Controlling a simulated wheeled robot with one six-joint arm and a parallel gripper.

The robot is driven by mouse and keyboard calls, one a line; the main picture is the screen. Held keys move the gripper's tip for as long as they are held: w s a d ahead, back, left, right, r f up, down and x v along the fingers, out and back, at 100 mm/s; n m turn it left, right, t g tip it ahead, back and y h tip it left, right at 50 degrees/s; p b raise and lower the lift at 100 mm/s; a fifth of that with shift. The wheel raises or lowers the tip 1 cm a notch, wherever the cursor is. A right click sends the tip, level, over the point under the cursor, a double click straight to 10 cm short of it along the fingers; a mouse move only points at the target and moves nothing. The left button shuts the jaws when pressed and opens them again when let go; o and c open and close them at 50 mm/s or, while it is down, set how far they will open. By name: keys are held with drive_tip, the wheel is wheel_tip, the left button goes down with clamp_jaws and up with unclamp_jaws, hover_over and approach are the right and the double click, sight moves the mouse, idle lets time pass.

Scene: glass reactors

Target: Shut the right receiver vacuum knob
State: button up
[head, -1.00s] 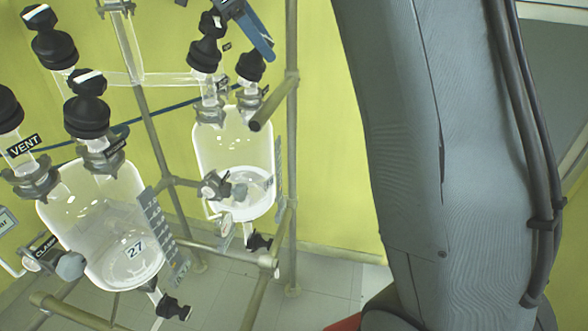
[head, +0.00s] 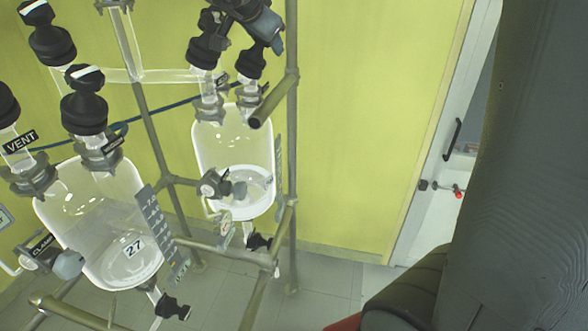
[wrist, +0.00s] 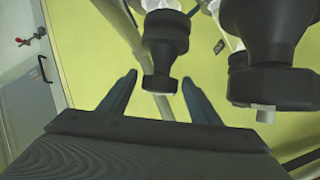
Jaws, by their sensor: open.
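The right receiver (head: 235,165) is a clear glass vessel on the frame in the head view. Two black knobs stand on its top. The right one (head: 250,64), seemingly the vacuum knob, is partly hidden by my gripper (head: 252,28); its label is too small to read. In the wrist view a black knob (wrist: 163,60), likely the same one, lies between and beyond the fingertips of my gripper (wrist: 159,80). The blue fingers are apart, with no visible contact. The neighbouring knob (wrist: 272,60) is larger and close on the right.
The left receiver (head: 95,235), marked 27, stands at left with its own black knobs and a VENT label (head: 20,143). Metal frame poles (head: 291,150) and a glass pipe (head: 160,76) run near the right receiver. The yellow wall and a door (head: 450,170) are right of the frame.

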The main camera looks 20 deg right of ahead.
drive_tip(key=b, duration=0.1)
drive_tip(key=n+t+b, duration=0.1)
drive_tip(key=shift+w+f+y+b, duration=0.1)
drive_tip(key=shift+f+y+b, duration=0.15)
drive_tip(key=shift+y+b, duration=0.15)
drive_tip(key=shift+n+b, duration=0.3)
drive_tip(key=shift+b, duration=0.15)
drive_tip(key=n+t+y+b, duration=0.2)
drive_tip(key=b, duration=0.6)
drive_tip(key=shift+f+n, duration=0.1)
drive_tip(key=shift+n, duration=0.2)
